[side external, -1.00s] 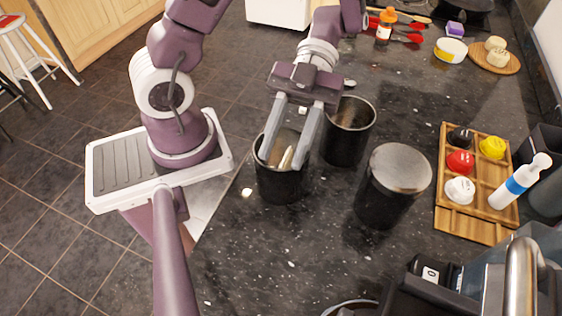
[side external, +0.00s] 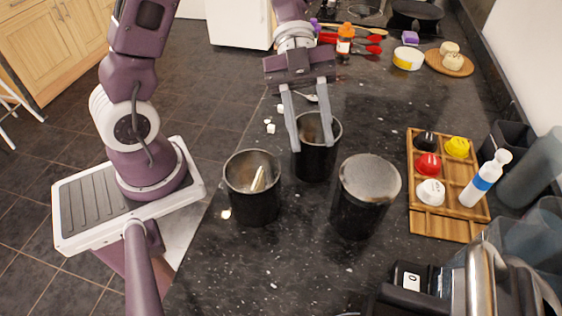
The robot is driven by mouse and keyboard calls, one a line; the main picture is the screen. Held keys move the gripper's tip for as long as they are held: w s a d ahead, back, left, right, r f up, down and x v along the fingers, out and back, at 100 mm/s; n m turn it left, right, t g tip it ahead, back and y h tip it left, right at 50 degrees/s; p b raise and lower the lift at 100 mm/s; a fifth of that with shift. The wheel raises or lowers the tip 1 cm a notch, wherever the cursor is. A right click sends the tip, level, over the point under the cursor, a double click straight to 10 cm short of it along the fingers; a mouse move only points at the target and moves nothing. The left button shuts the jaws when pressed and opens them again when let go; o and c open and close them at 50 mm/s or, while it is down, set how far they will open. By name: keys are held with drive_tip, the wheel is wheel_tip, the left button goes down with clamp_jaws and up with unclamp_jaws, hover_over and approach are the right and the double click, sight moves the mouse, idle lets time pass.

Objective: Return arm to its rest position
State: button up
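My gripper (side external: 316,148) hangs at the upper middle of the side view, fingers pointing down and spread apart. Nothing shows between the fingers. The fingers overlap the open dark canister (side external: 318,165) in the picture; I cannot tell whether the tips are inside it, above it or behind it. To the left stands another open dark canister (side external: 253,205) with pale pieces (side external: 258,179) inside, clear of my gripper.
A lidded dark canister (side external: 368,195) stands right of the open ones. A wooden tray (side external: 446,225) holds coloured capsules beside a white bottle (side external: 486,179). Utensils and an orange-capped bottle (side external: 345,44) lie behind. Small white pieces (side external: 270,127) are on the left counter edge.

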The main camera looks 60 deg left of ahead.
drive_tip(key=w+r+n+t+y, duration=0.2)
drive_tip(key=w+r+n+t, duration=0.5)
drive_tip(key=w+t, duration=0.65)
drive_tip(key=w+a+r+n+t+y, duration=0.1)
drive_tip(key=a+r+n+t+y, duration=0.2)
drive_tip(key=a+r+n+y, duration=0.25)
drive_tip(key=s+a+n+g+y, duration=0.2)
drive_tip(key=s+a+n+y, duration=0.4)
drive_tip(key=s+a+n, duration=0.4)
drive_tip(key=s+d+f+n+g+h, duration=0.1)
drive_tip(key=s+d+f+g, duration=0.1)
drive_tip(key=s, duration=0.5)
drive_tip(key=s+d+f+n+g+h, duration=0.1)
drive_tip(key=s+d+f+g, duration=0.1)
drive_tip(key=s+d, duration=0.2)
drive_tip(key=s, duration=0.3)
drive_tip(key=shift+s+d+f+g+h, duration=0.15)
drive_tip(key=shift+d+f+g+h, duration=0.15)
drive_tip(key=shift+d+g+h, duration=0.1)
